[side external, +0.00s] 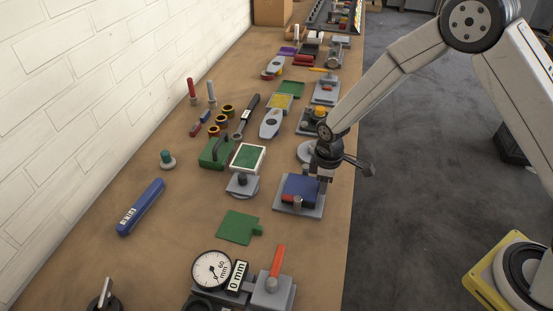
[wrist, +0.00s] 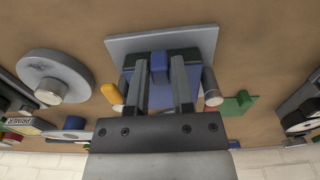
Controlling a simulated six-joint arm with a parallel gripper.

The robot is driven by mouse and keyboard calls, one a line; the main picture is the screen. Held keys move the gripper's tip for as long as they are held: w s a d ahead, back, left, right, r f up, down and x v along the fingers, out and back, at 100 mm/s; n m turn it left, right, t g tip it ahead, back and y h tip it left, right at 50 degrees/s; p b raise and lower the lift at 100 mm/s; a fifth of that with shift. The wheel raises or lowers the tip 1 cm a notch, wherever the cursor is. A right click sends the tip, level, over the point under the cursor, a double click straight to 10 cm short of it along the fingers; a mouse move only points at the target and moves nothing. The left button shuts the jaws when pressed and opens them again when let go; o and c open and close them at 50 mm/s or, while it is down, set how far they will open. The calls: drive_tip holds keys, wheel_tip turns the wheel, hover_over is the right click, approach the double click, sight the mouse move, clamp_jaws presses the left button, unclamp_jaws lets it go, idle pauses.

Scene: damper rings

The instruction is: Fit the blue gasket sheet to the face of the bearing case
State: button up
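The blue gasket sheet (side external: 300,187) lies on or just over the bearing case, whose grey base plate (side external: 285,207) rests on the bench; whether the sheet is seated cannot be told. The plate also shows in the wrist view (wrist: 205,38). My gripper (side external: 322,178) is low at the right edge of the blue sheet. In the wrist view, my gripper's fingers (wrist: 160,72) stand on either side of a blue tab (wrist: 158,68). Little gap shows between the tab and the fingertips, and contact is unclear. The case face is hidden under the blue.
A red-and-grey cylinder (side external: 291,199) sits at the case's near side. A grey disc piece (side external: 242,186) stands to the left. A green sheet (side external: 239,227) lies nearer, with a dial gauge (side external: 211,269) in front. Bare bench shows around the blue tool (side external: 141,207).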

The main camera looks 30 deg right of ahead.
drive_tip(key=o, duration=0.3)
drive_tip(key=shift+o, duration=0.2)
drive_tip(key=shift+r, duration=3.9)
drive_tip(key=shift+s+d+r, duration=0.1)
drive_tip(key=shift+d, duration=0.05)
drive_tip(key=s+d+r+m+t, duration=0.1)
drive_tip(key=s+d+r+m, duration=0.2)
drive_tip(key=s, duration=0.4)
drive_tip(key=s+d+r+m+t, duration=0.1)
drive_tip(key=s+d+r+m, duration=0.2)
drive_tip(key=s+m, duration=0.3)
drive_tip(key=shift+s+d+t, duration=0.3)
drive_tip(key=shift+s+d, duration=0.6)
drive_tip(key=shift+s, duration=0.3)
